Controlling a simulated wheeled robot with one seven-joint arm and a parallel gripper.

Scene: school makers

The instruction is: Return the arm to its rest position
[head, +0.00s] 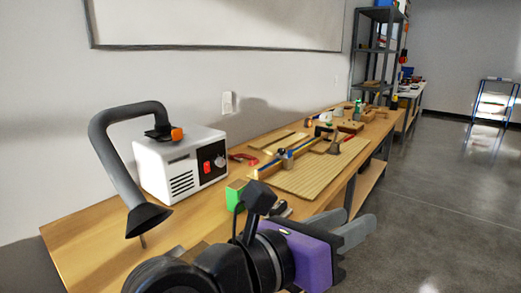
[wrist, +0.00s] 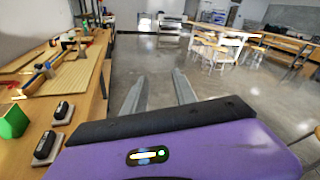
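My gripper (wrist: 155,82) shows in the wrist view with its two grey fingers apart and nothing between them. It points out over the grey floor, to the right of the workbench. In the head view my gripper (head: 362,240) is at the bottom, beyond its purple body, beside the bench's front edge. My dark arm links cover part of the near bench.
A wooden workbench (head: 85,245) runs along the wall with a white fume extractor (head: 180,165), a green block (head: 236,193) and a ridged board (head: 305,178). Two black items on pale bases (wrist: 45,145) lie near its edge. Open floor (head: 440,200) lies right; tables and chairs (wrist: 215,45) stand farther off.

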